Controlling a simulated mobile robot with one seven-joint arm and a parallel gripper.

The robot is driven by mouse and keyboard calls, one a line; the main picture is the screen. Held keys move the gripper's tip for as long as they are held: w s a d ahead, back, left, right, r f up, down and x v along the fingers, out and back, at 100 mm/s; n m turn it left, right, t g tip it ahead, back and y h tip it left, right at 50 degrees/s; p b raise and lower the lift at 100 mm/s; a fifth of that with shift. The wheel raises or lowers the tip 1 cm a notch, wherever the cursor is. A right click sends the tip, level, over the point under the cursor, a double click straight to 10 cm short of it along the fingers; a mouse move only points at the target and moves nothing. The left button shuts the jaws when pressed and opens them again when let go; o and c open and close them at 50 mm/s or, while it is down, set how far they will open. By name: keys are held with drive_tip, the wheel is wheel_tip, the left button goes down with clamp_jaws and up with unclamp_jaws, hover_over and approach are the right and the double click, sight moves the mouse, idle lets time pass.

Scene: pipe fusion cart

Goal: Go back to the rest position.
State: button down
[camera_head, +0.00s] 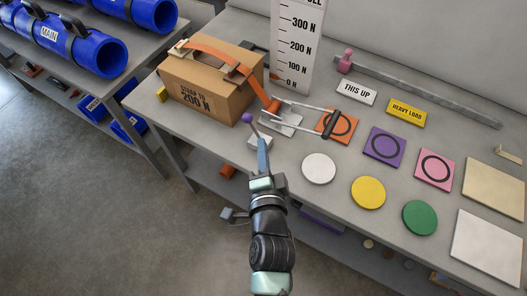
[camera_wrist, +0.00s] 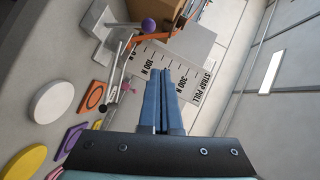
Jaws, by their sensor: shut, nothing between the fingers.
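A purple ball (camera_head: 247,117) shows just beyond the fingertips in the head view; the wrist view shows this ball (camera_wrist: 148,25) left of the fingers. The cardboard box (camera_head: 205,92) reads "STRAP TO 200 N" and has an orange strap (camera_head: 215,57) over it. The strap leads to a metal tensioner (camera_head: 283,122).
A white force scale board (camera_head: 297,40) stands behind the tensioner. White (camera_head: 318,168), yellow (camera_head: 368,192) and green (camera_head: 419,217) discs lie along the bench, beside orange, purple and pink ringed squares. Blue pipes (camera_head: 95,50) lie on a left table. Open floor (camera_head: 110,220) lies to the left.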

drive_tip(key=shift+s+r, duration=0.15)
drive_tip(key=shift+s, duration=0.3)
idle(0.3)
drive_tip(key=w+r+n+t, duration=0.3)
drive_tip(key=r+n, duration=0.1)
drive_tip(key=r, duration=1.3)
drive_tip(key=w+r+n+t, duration=0.25)
drive_tip(key=r+n, duration=0.25)
drive_tip(key=r, duration=1.2)
drive_tip(key=s+r+n+t, duration=0.1)
drive_tip(key=s+r+t, duration=0.1)
drive_tip(key=s+r, duration=0.2)
drive_tip(key=s+r+n+t, duration=0.2)
drive_tip(key=s+r, duration=0.2)
drive_tip(key=r, duration=0.7)
drive_tip(key=s+r+n+t+h, duration=0.1)
drive_tip(key=s+r+t, duration=0.1)
drive_tip(key=s+r, duration=0.2)
wheel_tip(320, 180, up, 4)
drive_tip(key=shift+s+f+n, duration=0.2)
drive_tip(key=shift+n, duration=0.1)
drive_tip(key=shift+f+t, duration=0.1)
drive_tip(key=shift+t, duration=0.15)
